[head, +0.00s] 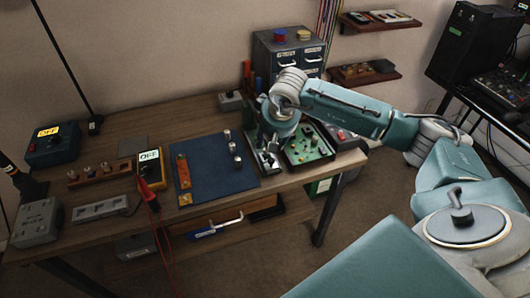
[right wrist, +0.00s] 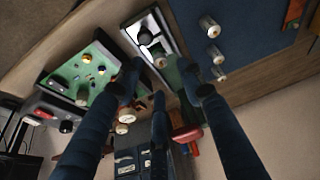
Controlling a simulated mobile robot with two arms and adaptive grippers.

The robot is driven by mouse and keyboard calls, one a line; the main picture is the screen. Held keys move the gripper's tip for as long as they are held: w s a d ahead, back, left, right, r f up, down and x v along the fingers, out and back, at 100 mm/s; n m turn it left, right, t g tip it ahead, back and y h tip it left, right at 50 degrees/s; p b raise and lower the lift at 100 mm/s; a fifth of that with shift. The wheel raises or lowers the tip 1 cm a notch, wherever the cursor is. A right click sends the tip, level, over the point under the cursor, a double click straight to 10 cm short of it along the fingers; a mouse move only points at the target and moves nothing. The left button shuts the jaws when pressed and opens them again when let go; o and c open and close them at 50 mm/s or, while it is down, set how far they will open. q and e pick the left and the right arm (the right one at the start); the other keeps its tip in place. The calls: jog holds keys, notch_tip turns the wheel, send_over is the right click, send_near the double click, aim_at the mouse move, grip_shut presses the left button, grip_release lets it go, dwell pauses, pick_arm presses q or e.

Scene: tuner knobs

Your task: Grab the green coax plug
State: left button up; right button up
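My right gripper (head: 268,160) points down over the table's right part, beside the green circuit board (head: 308,146). In the right wrist view its dark fingers (right wrist: 160,78) are spread apart. A dark green piece (right wrist: 175,74), probably the green coax plug, shows between the fingertips, close to the right-hand one. I cannot tell whether a finger touches it. It lies by the end of a pale metal-framed tray (right wrist: 133,30) that holds a dark knob and a small metal knob. In the head view the gripper hides the plug. My left gripper is not in view.
A blue mat (head: 212,178) with several metal knobs lies left of the gripper. The circuit board (right wrist: 92,72) is close on its other side. A grey drawer cabinet (head: 285,50) stands behind. A yellow meter (head: 150,168) with red leads sits farther left.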

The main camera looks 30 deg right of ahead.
aim_at(266, 148)
jog(key=p+x, duration=0.1)
jog(key=x, duration=0.2)
jog(key=shift+w+a+f, duration=0.15)
jog(key=shift+w+f, duration=0.05)
jog(key=shift+f, duration=0.1)
jog(key=shift+w+f+p, duration=0.15)
jog(key=shift+f+p, duration=0.15)
jog(key=shift+f, duration=0.2)
grip_shut()
jog(key=shift+r, duration=0.2)
